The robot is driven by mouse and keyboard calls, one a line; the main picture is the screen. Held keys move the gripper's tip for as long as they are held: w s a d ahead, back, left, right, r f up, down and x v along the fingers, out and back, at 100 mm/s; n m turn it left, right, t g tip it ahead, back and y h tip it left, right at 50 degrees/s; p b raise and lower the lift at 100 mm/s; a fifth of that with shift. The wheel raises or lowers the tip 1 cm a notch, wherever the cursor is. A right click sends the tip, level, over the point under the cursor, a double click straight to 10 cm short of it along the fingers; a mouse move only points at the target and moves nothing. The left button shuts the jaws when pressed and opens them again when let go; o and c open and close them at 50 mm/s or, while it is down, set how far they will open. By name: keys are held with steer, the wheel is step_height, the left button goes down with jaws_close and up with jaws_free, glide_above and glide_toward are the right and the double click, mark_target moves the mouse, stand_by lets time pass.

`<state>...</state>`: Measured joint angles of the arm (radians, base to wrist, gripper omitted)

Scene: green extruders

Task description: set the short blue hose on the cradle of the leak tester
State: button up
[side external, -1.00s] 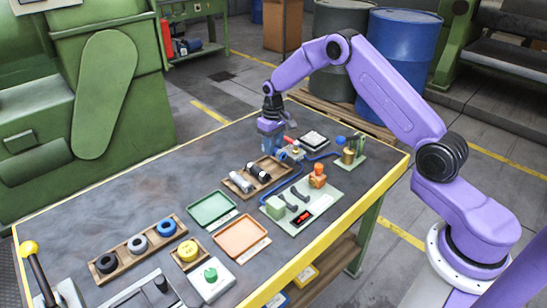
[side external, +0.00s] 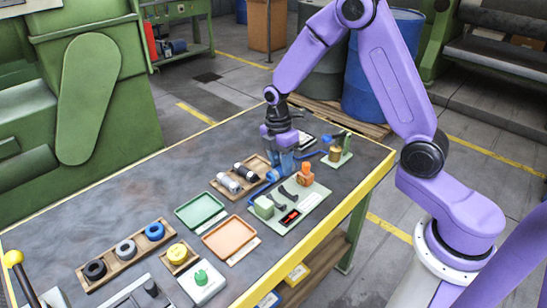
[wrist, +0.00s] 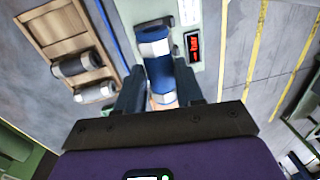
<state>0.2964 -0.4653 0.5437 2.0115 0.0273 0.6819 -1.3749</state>
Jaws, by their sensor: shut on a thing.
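My gripper (side external: 284,168) is shut on the short blue hose, above the far side of the leak tester's plate. In the wrist view the short blue hose (wrist: 159,69) lies lengthwise between my fingers (wrist: 160,92), with pale bands and its near end partly hidden by the gripper. The leak tester (side external: 306,211) is a pale green plate with a red display and a green block. Its cradle (side external: 285,195) shows as dark grey curved supports, just nearer the camera than my gripper. I cannot tell whether the hose touches the cradle.
A wooden tray (side external: 222,187) with grey and black hoses stands left of the tester. A thin blue line (wrist: 109,36) runs beside the plate. An orange part (side external: 306,174) stands at its far right. Green (side external: 200,210) and orange (side external: 229,237) trays lie nearer. The table's left middle is clear.

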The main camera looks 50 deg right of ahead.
steer(key=shift+s+n, duration=0.3)
steer(key=shift+f, duration=4.3)
steer(key=o, duration=1)
steer(key=shift+c, duration=0.2)
steer(key=shift+r, duration=0.1)
